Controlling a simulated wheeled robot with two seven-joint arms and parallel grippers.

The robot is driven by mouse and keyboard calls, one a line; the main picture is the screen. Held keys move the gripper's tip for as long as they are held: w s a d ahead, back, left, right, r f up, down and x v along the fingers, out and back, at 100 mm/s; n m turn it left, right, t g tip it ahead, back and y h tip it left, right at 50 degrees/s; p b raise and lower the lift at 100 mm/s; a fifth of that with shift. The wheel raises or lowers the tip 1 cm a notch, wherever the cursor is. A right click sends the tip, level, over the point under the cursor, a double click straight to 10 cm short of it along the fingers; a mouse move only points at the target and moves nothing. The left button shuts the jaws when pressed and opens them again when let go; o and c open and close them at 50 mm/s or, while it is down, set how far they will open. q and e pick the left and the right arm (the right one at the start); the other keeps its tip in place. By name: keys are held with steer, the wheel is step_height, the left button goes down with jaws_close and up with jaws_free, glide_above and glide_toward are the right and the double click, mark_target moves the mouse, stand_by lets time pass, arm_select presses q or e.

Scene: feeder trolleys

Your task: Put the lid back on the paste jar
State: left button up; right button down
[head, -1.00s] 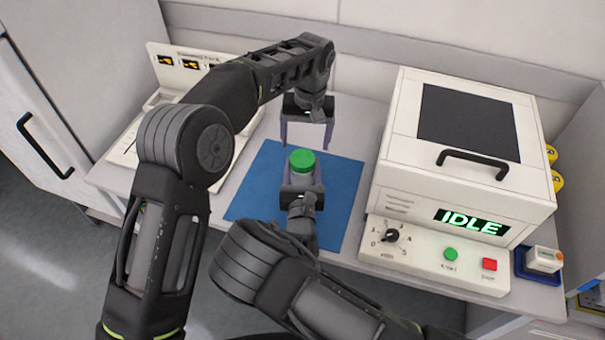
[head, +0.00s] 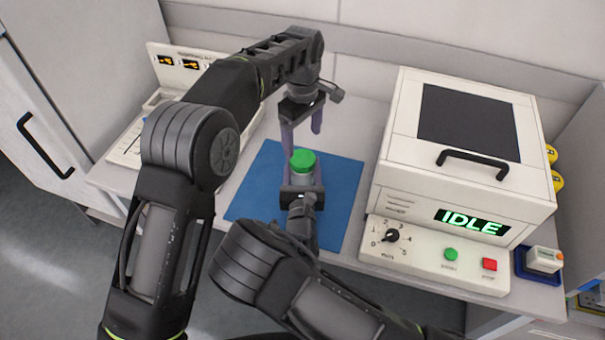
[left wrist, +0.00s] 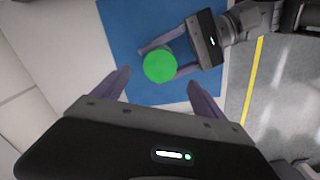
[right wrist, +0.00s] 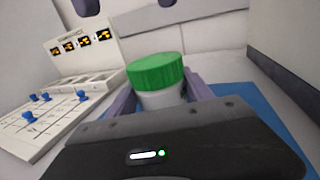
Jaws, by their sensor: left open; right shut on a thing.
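The paste jar is a pale jar (right wrist: 164,99) in the right wrist view. The green lid (right wrist: 156,71) sits on top of it and looks level; whether it is tight I cannot tell. The lid also shows from above in the head view (head: 303,160) and in the left wrist view (left wrist: 160,65). My right gripper (left wrist: 158,60) is shut on the jar's sides below the lid. My left gripper (head: 302,136) is open and empty, just behind and above the lid, its fingers pointing down and apart from it. Its fingertips show at the top of the right wrist view.
A blue mat (head: 343,190) lies under the jar. An oven-like machine (head: 400,150) reading IDLE, with a knob and buttons, stands to the right. A white board with blue pegs (right wrist: 35,122) stands to the left. A wall rises behind; the bench between is clear.

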mark_target(303, 158)
arm_select(q)
step_height(303, 158, down, 8)
steer(key=shift+r, duration=0.2)
stand_by(0.3)
steer(key=c, duration=1.5)
steer(key=o, duration=1.6)
steer(key=shift+r, duration=2.25)
steer(key=shift+c, duration=0.3)
